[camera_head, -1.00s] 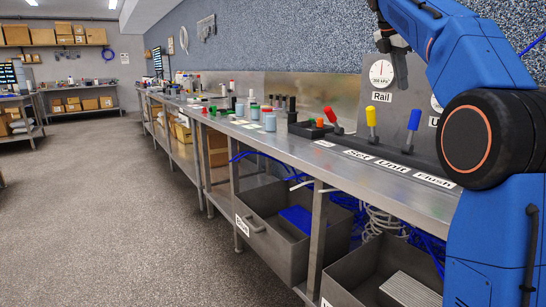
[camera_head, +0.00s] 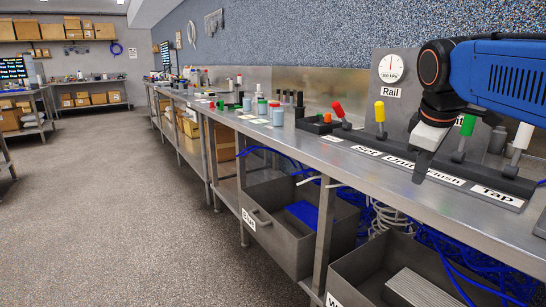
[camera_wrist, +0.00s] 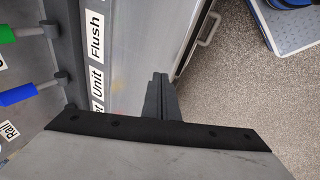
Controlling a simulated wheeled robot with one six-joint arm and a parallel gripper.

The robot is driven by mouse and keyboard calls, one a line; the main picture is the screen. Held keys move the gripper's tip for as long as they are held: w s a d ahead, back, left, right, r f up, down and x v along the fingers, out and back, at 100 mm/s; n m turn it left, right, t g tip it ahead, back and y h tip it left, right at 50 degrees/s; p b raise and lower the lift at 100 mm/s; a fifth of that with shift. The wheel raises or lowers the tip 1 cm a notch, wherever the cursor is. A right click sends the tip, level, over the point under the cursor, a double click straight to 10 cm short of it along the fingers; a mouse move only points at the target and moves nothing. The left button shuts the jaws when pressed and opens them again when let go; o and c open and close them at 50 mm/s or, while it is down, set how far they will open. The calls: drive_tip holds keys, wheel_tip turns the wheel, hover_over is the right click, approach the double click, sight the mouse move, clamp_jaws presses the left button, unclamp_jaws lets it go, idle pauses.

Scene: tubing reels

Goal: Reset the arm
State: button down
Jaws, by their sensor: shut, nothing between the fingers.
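My gripper (camera_head: 421,170) hangs over the front edge of the bench, pointing down, in front of the lever panel in the head view. It is shut and empty. Its closed fingers also show in the wrist view (camera_wrist: 160,98), over the bench front near the "Unit" and "Flush" labels. My blue arm (camera_head: 500,75) reaches in from the right. It hides part of the panel. The blue lever (camera_wrist: 17,95) shows only in the wrist view, below the green lever (camera_wrist: 8,34). The gripper looks clear of the levers.
A red lever (camera_head: 338,108), a yellow lever (camera_head: 380,112) and a white lever (camera_head: 522,137) stand on the bench (camera_head: 310,140). A gauge (camera_head: 391,68) is behind them. Jars and bottles stand farther left. Below are grey bins (camera_head: 285,238). The floor (camera_head: 120,220) at left is clear.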

drive_tip(key=s+a+f+m+y, duration=0.1)
drive_tip(key=s+f+m, duration=0.3)
drive_tip(key=s+f, duration=0.5)
drive_tip(key=s+a+f+m+y, duration=0.1)
drive_tip(key=s+a+f+m, duration=0.2)
drive_tip(key=s+f, duration=0.6)
wheel_tip(320, 180, down, 6)
drive_tip(key=shift+a+r+m, duration=0.1)
drive_tip(key=shift+a+m, duration=0.05)
drive_tip(key=shift+m, duration=0.65)
drive_tip(key=shift+r, duration=0.1)
